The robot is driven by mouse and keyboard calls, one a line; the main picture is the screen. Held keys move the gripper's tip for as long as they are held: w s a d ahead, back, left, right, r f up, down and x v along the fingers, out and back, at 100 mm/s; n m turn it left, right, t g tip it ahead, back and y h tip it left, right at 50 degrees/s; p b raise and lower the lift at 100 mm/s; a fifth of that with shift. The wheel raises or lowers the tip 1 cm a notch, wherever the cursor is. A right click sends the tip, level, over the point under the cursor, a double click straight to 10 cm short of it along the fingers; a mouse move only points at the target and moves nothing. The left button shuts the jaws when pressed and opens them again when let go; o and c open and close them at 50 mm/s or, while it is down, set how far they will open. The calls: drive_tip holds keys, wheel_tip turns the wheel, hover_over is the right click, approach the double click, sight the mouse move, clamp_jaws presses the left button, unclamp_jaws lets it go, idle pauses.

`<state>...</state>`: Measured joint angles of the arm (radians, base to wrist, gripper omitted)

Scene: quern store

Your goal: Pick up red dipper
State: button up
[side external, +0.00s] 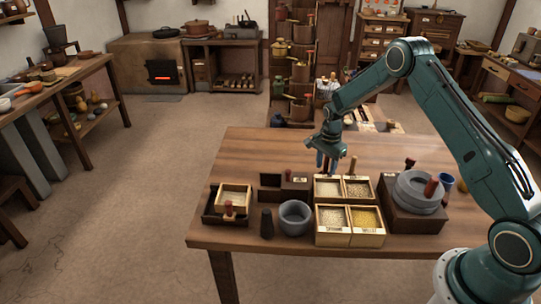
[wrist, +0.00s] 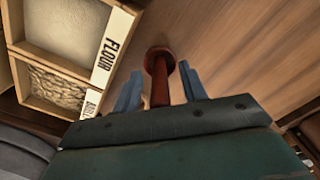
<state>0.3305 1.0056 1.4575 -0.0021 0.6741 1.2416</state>
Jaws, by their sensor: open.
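The red dipper (wrist: 159,60) shows in the wrist view as a red-brown shaft with a rounded end, beside the box labelled FLOUR (wrist: 103,62). My gripper (wrist: 160,74) is open, with one blue-grey finger on each side of the dipper's shaft and visible gaps between. Its lower end is hidden by my gripper body. In the side external view my gripper (side external: 327,161) points down just behind the grain boxes, and I cannot clearly make out the dipper there.
Wooden grain boxes (side external: 333,240) stand in front of my gripper. A stone quern (side external: 415,198) on a dark base stands right. A grey bowl (side external: 295,220), a dark pestle-like piece (side external: 266,224) and a dark tray (side external: 212,214) stand left. The back left of the table (side external: 262,152) is clear.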

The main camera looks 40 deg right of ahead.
drive_tip(key=shift+f, duration=0.6)
clamp_jaws()
